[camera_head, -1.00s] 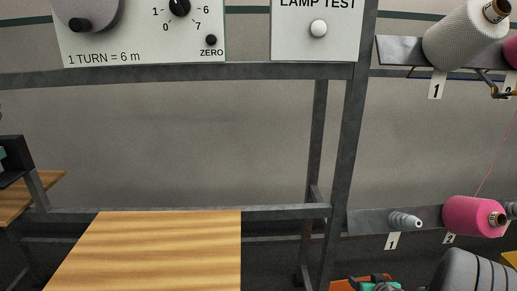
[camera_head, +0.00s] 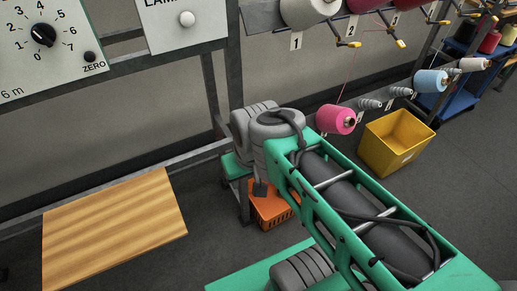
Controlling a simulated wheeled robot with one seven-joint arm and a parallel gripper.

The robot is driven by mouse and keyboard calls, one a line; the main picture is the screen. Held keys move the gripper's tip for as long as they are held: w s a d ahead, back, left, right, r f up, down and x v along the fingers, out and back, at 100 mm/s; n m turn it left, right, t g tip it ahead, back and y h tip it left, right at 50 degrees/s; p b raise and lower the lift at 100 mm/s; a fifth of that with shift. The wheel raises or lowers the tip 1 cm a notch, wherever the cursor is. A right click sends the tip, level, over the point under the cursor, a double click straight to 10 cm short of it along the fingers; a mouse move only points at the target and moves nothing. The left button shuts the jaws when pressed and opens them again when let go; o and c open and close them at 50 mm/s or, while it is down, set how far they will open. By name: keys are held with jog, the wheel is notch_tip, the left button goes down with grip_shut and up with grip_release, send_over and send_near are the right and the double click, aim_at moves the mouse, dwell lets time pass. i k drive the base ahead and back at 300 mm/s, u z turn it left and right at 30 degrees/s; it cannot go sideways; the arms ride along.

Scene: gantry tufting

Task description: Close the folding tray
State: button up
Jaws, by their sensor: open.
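The folding tray appears to be the flat wooden board (camera_head: 115,232) at the lower left. It lies spread out level, fixed along its far edge near the grey frame rail. Its near and right edges jut into open space. Nothing lies on it. My green and grey arm fills the lower right and stands apart from the board. My gripper cannot be made out; the end of the arm is hidden or out of view.
An orange basket (camera_head: 268,212) stands on the floor behind my arm. A yellow bin (camera_head: 396,143) stands farther right, below a rack with a pink cone (camera_head: 335,120) and a pale blue cone (camera_head: 430,80). The dial panel (camera_head: 50,45) is above the board. Floor between board and arm looks clear.

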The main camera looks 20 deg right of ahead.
aim_at(98, 232)
jog(key=z, duration=0.55)
jog(key=k, duration=1.15)
jog(key=u, duration=0.55)
jog(key=i, duration=0.45)
jog(key=u, duration=0.05)
